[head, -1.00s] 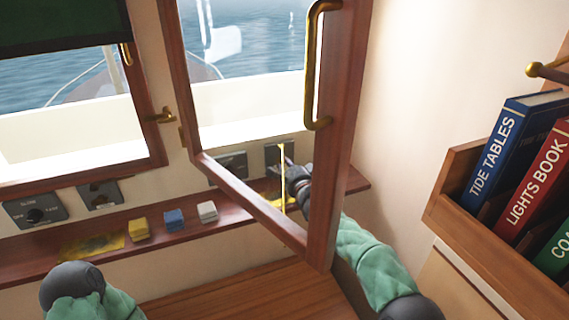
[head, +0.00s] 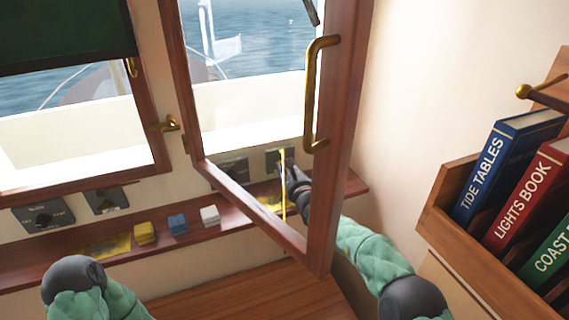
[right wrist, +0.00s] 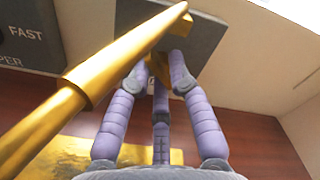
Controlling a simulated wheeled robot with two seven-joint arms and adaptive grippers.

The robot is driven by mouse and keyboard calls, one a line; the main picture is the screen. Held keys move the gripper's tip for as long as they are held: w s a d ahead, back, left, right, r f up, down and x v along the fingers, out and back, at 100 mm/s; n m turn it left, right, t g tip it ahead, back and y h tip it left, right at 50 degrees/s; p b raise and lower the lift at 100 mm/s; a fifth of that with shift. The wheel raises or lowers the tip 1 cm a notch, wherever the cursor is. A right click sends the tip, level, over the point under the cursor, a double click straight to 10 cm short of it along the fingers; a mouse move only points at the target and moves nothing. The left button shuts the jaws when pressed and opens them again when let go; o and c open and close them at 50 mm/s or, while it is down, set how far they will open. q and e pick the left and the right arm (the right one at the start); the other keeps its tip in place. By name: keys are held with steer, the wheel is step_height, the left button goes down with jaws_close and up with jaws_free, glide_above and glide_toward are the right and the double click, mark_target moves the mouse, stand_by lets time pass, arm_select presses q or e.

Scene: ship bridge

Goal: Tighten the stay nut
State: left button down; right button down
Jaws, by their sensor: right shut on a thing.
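A brass stay rod (head: 283,180) hangs near-vertical by the lower part of the open wooden-framed window (head: 340,150). In the right wrist view the rod (right wrist: 120,62) crosses diagonally, close in front of my fingers. A small brass piece, seemingly the stay nut (right wrist: 158,70), shows between the fingertips, mostly hidden by the rod and fingers. My right gripper (head: 289,172) is at the rod, seen through the window pane, and is shut on that piece; it also shows in the right wrist view (right wrist: 160,62). My left arm shows at lower left, its gripper out of view.
A bookshelf (head: 450,205) stands at right.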

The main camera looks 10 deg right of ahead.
steer(key=m+p, duration=0.1)
steer(key=m, duration=0.1)
steer(key=m+p, duration=0.1)
steer(key=p, duration=0.1)
steer(key=m+p, duration=0.1)
steer(key=m, duration=0.1)
steer(key=shift+d+r+m+p, duration=0.15)
steer(key=shift+r+m+p, duration=0.15)
steer(key=shift+r, duration=0.05)
steer(key=m+p, duration=0.2)
steer(key=m, duration=0.1)
steer(key=shift+f+m+p, duration=0.1)
steer(key=shift+m+p, duration=0.2)
steer(key=shift+p, duration=0.05)
steer(key=shift+f+m, duration=0.1)
steer(key=shift+m, duration=0.2)
steer(key=c, duration=1.2)
jaws_free()
steer(key=shift+d, duration=0.1)
steer(key=shift+s, duration=0.1)
